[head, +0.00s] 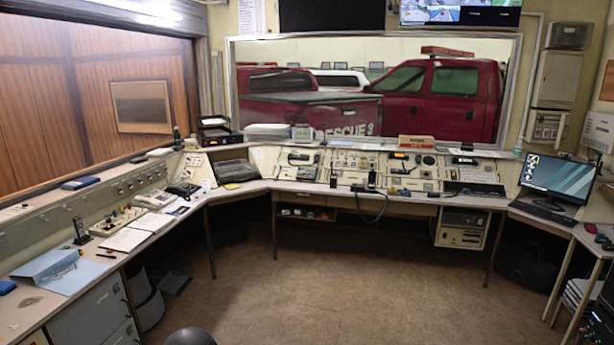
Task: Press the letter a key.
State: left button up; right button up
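A dark keyboard (543,212) lies on the right-hand part of the console desk, in front of a lit computer monitor (556,178). It is far off and seen at a low slant. Its single keys are too small to tell apart, so I cannot make out the letter a key. Neither of my grippers is in the head view.
A long angled console desk (300,187) runs along the left, back and right. Telephones, papers and radio panels cover much of it. A blue folder (52,265) lies at the near left. The brown floor (330,280) in the middle is clear.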

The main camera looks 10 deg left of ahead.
pick_arm(q)
grip_shut()
dwell(1.1)
